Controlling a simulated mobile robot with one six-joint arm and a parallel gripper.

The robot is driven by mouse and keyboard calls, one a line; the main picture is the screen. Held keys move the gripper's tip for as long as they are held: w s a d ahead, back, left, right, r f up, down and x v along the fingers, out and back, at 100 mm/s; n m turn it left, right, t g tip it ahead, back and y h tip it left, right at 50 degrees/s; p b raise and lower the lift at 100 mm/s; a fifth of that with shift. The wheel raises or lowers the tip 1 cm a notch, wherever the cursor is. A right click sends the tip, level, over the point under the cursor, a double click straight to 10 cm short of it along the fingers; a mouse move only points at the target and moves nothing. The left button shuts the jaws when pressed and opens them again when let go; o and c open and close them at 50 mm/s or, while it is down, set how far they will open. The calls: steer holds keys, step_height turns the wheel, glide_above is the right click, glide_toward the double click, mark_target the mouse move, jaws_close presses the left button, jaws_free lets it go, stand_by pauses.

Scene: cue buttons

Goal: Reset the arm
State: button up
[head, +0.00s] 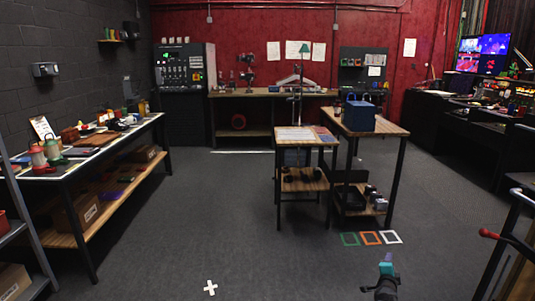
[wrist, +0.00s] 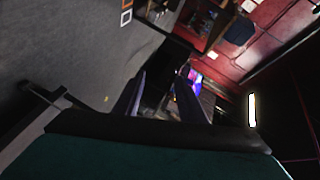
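My gripper (head: 386,260) shows at the bottom right of the head view, small, dark and teal, raised over the open floor. In the wrist view its two dark fingers (wrist: 162,88) stand apart, and I see nothing held between them. A wide dark and teal part fills the bottom of the wrist view. The wrist view is tilted, with the floor at the left and the red wall at the right. No button can be made out clearly in either view.
A wooden table (head: 390,124) with a blue box (head: 360,117) stands beyond my gripper, beside a smaller table (head: 296,142). A long cluttered bench (head: 135,140) lines the left wall. The middle floor is clear.

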steer(key=s+a+f+n+g+y+p, duration=0.1)
steer(key=s+a+f+n+y, duration=0.2)
steer(key=a+f, duration=0.6)
steer(key=s+a+f+n+g+y+p, duration=0.1)
steer(key=s+a+f+n+y, duration=0.3)
steer(key=a, duration=0.9)
steer(key=s+a+f+n+g+y+p, duration=0.15)
steer(key=s+a+f+n+g, duration=0.25)
steer(key=s+a+f, duration=0.75)
steer(key=s+a+f+n+g+y, duration=0.1)
steer(key=s+a+f+n+g, duration=0.2)
steer(key=s, duration=0.6)
steer(key=s+a+f+n+g, duration=0.1)
steer(key=s+a+n+g, duration=0.2)
steer(key=s, duration=0.6)
steer(key=s+d+r+n+g+h, duration=0.1)
steer(key=s+g, duration=0.5)
steer(key=s, duration=1)
step_height(320, 180, up, 2)
steer(key=shift+s+d+r+n+g+p, duration=0.25)
steer(key=shift+d+n+p, duration=0.3)
steer(key=shift+n, duration=0.65)
steer(key=shift+d+h, duration=0.1)
steer(key=shift+h, duration=0.15)
